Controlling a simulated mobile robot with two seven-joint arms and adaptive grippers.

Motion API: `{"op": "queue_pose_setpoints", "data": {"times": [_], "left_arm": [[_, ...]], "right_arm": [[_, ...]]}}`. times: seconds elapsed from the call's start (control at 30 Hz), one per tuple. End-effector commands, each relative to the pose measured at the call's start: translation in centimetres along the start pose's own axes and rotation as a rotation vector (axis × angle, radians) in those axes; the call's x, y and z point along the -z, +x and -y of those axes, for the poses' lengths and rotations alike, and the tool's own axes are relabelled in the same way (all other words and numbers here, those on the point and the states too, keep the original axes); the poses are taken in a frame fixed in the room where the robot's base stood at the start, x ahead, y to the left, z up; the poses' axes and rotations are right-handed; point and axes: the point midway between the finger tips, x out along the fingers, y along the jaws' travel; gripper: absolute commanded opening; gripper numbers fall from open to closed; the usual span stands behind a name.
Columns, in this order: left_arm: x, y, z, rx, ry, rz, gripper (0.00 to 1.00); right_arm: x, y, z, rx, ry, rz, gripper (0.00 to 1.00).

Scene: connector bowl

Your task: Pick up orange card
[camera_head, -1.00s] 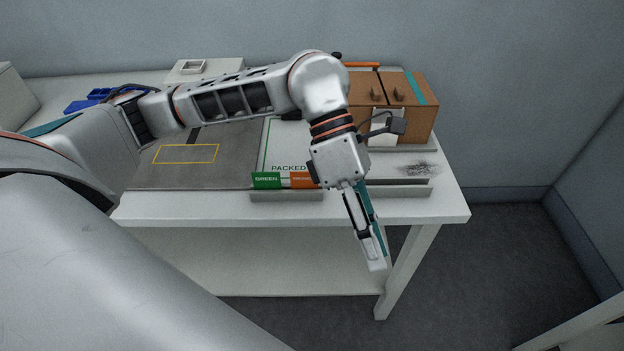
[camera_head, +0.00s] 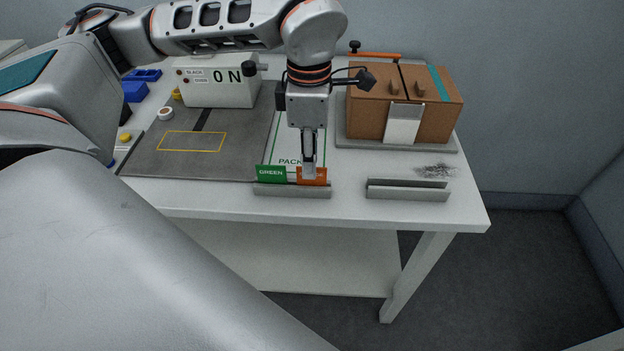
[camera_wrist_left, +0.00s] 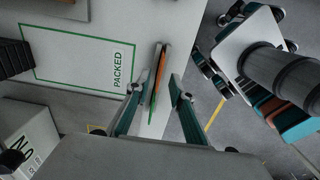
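The orange card (camera_head: 321,176) stands upright in the right half of a grey slotted holder (camera_head: 292,192) at the table's front edge, beside the green card (camera_head: 270,174) marked GREEN. My left gripper (camera_head: 309,174) points down over the orange card, and its fingers hide the card's middle. In the left wrist view, the orange card (camera_wrist_left: 159,70) shows edge-on between the two spread fingers of my left gripper (camera_wrist_left: 156,86), with a visible space on each side. The green card (camera_wrist_left: 152,108) is nearly in line with it. My right gripper is not in view.
An empty slotted holder (camera_head: 408,190) stands to the right. Behind it is a brown box (camera_head: 440,120) with an orange bar. A white PACKED area (camera_head: 285,150) lies behind the cards, and a grey mat (camera_head: 165,165) lies to the left. A white ON box (camera_head: 222,92) stands behind.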

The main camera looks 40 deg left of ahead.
Motion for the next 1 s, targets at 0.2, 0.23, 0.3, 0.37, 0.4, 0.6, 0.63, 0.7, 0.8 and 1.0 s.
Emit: {"op": "queue_pose_setpoints", "data": {"times": [0.2, 0.23, 0.3, 0.37, 0.4, 0.6, 0.63, 0.7, 0.8, 1.0], "left_arm": [[-0.3, 3.0, 0.0, 0.003, 0.000, -0.002, 0.22], [-0.3, 3.2, 0.0, 0.003, 0.000, -0.001, 0.22], [-0.3, 3.5, 0.0, 0.002, 0.000, -0.001, 0.22], [-0.3, 3.5, -0.1, 0.001, 0.000, 0.000, 0.22], [-0.3, 3.5, -0.1, 0.001, 0.000, 0.000, 0.22], [-0.3, 3.4, -0.1, 0.001, 0.000, 0.000, 0.00], [-0.3, 3.4, -0.1, 0.001, 0.000, 0.000, 0.00], [-0.3, 3.4, -0.1, 0.001, 0.000, 0.000, 0.00], [-0.3, 3.4, -0.1, 0.001, 0.000, 0.000, 0.00], [-0.3, 3.4, -0.1, 0.001, 0.000, 0.000, 0.00]], "right_arm": [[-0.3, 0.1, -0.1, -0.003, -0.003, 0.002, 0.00], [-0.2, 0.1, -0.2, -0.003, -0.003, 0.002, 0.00], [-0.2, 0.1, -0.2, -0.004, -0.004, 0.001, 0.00], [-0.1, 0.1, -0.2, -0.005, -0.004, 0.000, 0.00], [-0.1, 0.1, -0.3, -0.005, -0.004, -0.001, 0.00], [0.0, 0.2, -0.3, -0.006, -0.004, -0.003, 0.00], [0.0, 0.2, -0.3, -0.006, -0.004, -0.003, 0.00], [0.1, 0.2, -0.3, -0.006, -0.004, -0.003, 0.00], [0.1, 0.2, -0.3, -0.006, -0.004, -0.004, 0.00], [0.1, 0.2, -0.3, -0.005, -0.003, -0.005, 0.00]]}}
